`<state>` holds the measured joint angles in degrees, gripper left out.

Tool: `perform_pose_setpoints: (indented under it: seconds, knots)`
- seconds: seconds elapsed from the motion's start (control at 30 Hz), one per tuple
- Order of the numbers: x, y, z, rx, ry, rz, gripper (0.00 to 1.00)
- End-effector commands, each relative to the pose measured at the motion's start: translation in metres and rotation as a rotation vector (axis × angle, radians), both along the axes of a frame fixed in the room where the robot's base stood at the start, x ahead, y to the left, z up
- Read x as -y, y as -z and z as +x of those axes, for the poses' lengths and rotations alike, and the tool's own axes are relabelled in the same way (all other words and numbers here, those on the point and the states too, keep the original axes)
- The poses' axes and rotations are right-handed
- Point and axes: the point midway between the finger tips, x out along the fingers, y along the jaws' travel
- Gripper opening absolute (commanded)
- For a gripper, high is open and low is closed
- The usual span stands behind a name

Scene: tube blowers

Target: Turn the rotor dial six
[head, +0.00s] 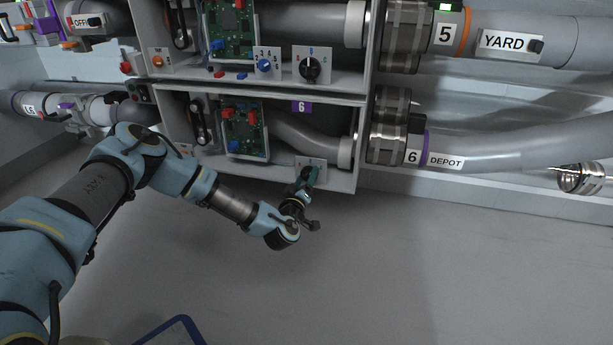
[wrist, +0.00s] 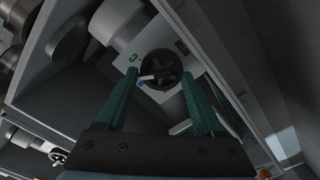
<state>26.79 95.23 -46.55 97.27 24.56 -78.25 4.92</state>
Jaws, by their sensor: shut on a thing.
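Rotor dial six is a dark round knob (wrist: 163,66) on a white plate, seen in the wrist view between the two green fingers of my gripper (wrist: 160,82). A pale pointer mark shows on the knob, toward the left finger. A green letter, possibly a C, is on the plate beside it. In the head view my gripper (head: 308,178) reaches the white dial plate (head: 311,163) at the lower right of the unit 6 box (head: 344,182). The knob itself is hidden there. My gripper is shut on the knob.
Above is the unit 5 box with its own black dial (head: 309,67) and a blue knob (head: 264,66). The unit 6 box holds a green circuit board (head: 243,130), a grey tube and a purple 6 tag (head: 301,107).

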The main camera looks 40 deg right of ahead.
Motion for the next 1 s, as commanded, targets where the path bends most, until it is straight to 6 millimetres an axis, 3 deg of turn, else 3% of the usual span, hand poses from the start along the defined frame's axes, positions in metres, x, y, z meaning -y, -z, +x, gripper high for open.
perform_pose_setpoints:
  seconds: [0.5,1.0]
  knots:
    - [-0.0017,0.0027,0.0025,-0.359,-0.003,-0.229,0.14]
    - [-0.0022,0.0038,0.0034,-0.483,-0.003,-0.307,0.14]
